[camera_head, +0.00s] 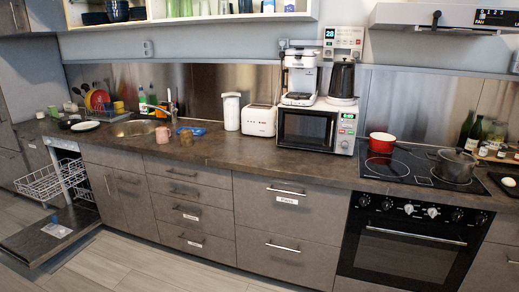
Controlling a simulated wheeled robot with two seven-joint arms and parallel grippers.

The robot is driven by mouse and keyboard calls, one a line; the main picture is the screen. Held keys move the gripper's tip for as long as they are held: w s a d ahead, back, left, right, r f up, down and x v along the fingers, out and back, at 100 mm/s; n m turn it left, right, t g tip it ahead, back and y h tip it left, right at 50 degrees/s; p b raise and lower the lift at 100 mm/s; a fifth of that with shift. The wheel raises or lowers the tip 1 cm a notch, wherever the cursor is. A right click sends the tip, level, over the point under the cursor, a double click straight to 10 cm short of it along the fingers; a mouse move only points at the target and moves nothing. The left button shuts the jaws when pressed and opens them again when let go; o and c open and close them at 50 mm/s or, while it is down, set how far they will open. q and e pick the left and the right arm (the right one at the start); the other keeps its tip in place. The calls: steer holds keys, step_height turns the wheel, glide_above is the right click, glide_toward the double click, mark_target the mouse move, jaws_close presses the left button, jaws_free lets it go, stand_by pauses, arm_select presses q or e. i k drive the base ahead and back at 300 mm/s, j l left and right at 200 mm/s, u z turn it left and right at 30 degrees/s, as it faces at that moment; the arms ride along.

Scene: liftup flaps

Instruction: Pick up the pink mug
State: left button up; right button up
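A pink mug (163,135) stands upright on the dark counter (225,150), just right of the sink (136,128). A small brownish cup (186,138) stands close to its right. A blue item (198,131) lies behind that cup. Neither of my grippers shows in the head view.
The dishwasher (62,185) is open at left, its door down and rack out. A white toaster (258,120), a microwave (316,129) and a stove (405,165) with a red pot (382,142) stand to the right. The counter's front edge near the mug is clear.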

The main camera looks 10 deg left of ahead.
mark_target(162, 137)
steer(key=i+j+u, duration=0.1)
steer(key=i+u, duration=0.55)
steer(key=u, duration=0.15)
steer(key=i+l+u, duration=0.1)
steer(key=i+u, duration=0.35)
steer(key=i+j, duration=0.15)
steer(key=i, duration=0.25)
steer(key=i+j+u, duration=0.1)
steer(key=i, duration=0.3)
steer(key=i+j+z, duration=0.2)
steer(key=i+z, duration=0.15)
steer(key=z, duration=0.15)
steer(key=i+j+z, duration=0.25)
steer(key=z, duration=0.25)
steer(key=i+j+z, duration=0.2)
steer(key=j+z, duration=0.25)
steer(key=j, duration=0.1)
